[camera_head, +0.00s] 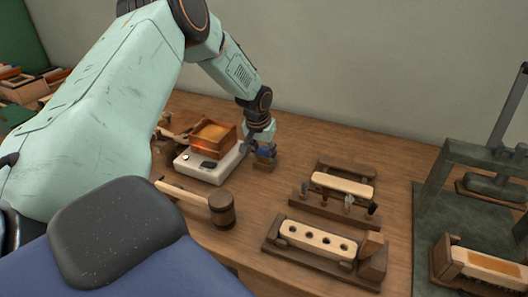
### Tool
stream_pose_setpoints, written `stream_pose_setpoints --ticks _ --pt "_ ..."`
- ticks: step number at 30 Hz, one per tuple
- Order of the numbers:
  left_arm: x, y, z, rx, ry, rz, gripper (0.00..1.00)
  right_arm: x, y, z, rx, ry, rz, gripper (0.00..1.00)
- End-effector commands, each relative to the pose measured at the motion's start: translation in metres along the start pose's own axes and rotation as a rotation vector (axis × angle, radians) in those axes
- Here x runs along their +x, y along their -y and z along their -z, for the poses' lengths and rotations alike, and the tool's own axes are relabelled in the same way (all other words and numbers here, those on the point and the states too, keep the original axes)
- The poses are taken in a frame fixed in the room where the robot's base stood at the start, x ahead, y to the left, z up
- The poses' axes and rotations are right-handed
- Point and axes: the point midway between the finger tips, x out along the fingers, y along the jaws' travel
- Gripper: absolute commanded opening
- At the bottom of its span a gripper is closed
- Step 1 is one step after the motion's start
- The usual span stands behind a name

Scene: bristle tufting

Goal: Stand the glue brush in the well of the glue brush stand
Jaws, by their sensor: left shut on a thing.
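My left gripper (258,148) points down beside the white glue warmer, at its right. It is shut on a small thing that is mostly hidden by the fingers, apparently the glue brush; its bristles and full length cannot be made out. A small blue patch (265,151) shows at the fingertips. A small brown wooden block (264,166), which looks like the glue brush stand, is right under the fingertips. Its well is hidden, and I cannot tell whether the held thing is inside it. My right gripper is not in view.
A mallet (221,209) lies in front. A dark press (470,175) is far right.

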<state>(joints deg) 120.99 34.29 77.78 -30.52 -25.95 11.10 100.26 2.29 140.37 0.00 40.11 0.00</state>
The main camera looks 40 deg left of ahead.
Motion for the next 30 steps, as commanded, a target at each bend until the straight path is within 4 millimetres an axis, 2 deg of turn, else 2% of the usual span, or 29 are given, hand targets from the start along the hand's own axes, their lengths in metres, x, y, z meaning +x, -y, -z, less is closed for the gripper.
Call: stream_pose_setpoints --ticks 25,26,30 --pt "0.0055 -0.0001 -0.0017 0.0 0.001 0.0 0.02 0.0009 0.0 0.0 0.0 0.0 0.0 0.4" --pt "0.0056 -0.0001 -0.0017 0.0 0.001 0.0 0.37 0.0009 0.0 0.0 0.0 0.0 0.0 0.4" --pt "0.0053 -0.0001 -0.0016 0.0 0.0 0.0 0.49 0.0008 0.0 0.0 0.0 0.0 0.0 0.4"
